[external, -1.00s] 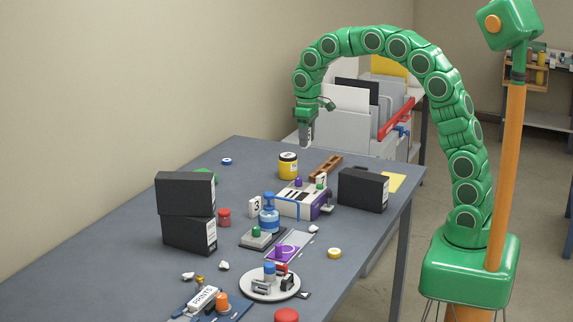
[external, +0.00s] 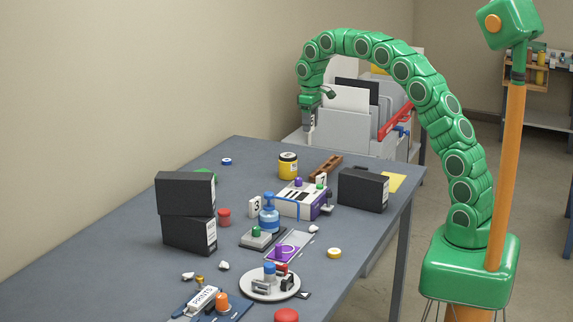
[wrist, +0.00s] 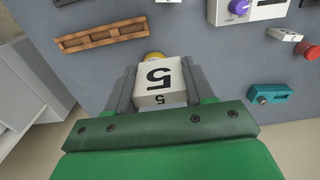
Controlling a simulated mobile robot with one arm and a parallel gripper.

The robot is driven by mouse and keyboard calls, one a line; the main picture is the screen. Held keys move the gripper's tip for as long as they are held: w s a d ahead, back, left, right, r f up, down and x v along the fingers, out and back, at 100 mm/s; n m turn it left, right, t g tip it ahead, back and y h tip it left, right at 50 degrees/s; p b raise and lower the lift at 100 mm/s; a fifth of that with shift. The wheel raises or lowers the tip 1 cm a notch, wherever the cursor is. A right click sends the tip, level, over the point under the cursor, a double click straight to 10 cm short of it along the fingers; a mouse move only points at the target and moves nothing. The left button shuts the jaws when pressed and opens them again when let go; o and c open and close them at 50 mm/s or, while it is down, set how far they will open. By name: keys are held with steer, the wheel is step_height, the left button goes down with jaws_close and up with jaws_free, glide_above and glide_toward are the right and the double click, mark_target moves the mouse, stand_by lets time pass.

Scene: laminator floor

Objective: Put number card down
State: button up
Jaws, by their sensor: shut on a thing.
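A white number card with a black 5 (wrist: 160,82) sits between the two grey fingers of my gripper (wrist: 162,95) in the wrist view. The fingers are shut on it from both sides. In the external view my gripper (external: 309,125) hangs pointing down above the far end of the grey table (external: 120,240), clear of the surface. The held card shows there only as a small pale patch. A white card with a 3 (external: 255,206) stands upright at mid table, and one with a 7 (external: 321,180) stands farther back.
A yellow jar (external: 288,166) and a brown wooden rack (external: 326,167) stand near the far end; the rack also shows in the wrist view (wrist: 100,35). A white machine (external: 300,201) and black binders (external: 363,190) stand closer. The table's left part is mostly clear.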

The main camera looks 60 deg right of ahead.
steer(key=shift+w+d+f, duration=0.55)
steer(key=shift+w+f, duration=0.8)
steer(key=shift+w, duration=0.3)
steer(key=shift+w+d+f, duration=0.5)
steer(key=shift+w+f, duration=0.85)
steer(key=shift+w, duration=0.35)
steer(key=shift+w+d+f, duration=0.55)
steer(key=shift+w+f, duration=0.8)
steer(key=shift+w, duration=0.3)
steer(key=shift+w+f, duration=0.1)
steer(key=shift+f, duration=0.05)
steer(key=shift+w+f, duration=0.1)
steer(key=shift+f, duration=1.4)
steer(key=shift+f, duration=0.15)
steer(key=o, duration=1)
